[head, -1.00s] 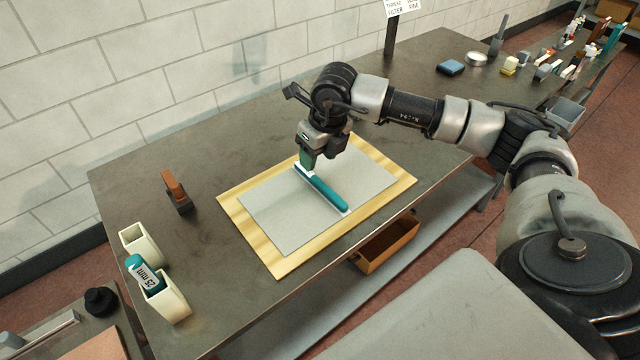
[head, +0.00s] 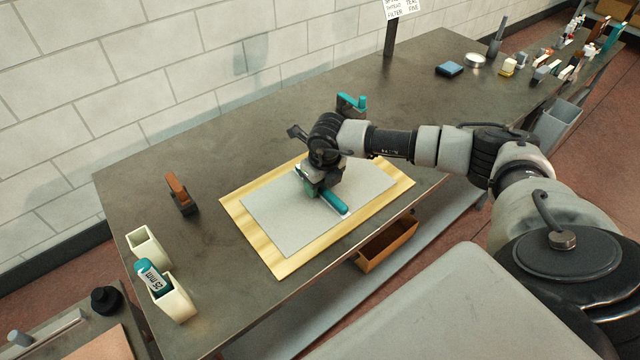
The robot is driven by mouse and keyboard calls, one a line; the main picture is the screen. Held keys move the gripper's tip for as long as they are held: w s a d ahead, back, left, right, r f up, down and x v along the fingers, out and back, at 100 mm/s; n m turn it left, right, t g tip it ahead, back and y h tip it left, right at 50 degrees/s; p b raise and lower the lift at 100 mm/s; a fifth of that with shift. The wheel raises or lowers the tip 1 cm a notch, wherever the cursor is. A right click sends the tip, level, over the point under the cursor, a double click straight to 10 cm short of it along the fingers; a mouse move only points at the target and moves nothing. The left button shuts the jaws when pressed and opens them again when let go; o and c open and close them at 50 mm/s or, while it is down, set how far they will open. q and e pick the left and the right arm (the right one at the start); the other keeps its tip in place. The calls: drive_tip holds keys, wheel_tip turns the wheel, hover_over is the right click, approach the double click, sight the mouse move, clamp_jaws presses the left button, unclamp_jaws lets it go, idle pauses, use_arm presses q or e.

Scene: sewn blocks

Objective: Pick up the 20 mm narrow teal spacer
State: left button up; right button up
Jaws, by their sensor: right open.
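A narrow teal bar (head: 334,202) with a white edge lies on the grey sheet (head: 275,215) on the yellow board; no size mark on it can be read. My right gripper (head: 314,189) is open and low over the bar's far part, pointing down. It hides that part, and I cannot tell whether the fingers touch the bar. Another teal piece (head: 151,277), with a white label that seems to read 25 mm, stands in a cream holder (head: 174,300) at the left. My left gripper is not in view.
A dark block with a teal top (head: 351,103) stands behind my arm. A blue box (head: 449,69) and several small items are at the back right.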

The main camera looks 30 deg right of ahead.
clamp_jaws()
idle(0.3)
drive_tip(key=shift+r, duration=0.1)
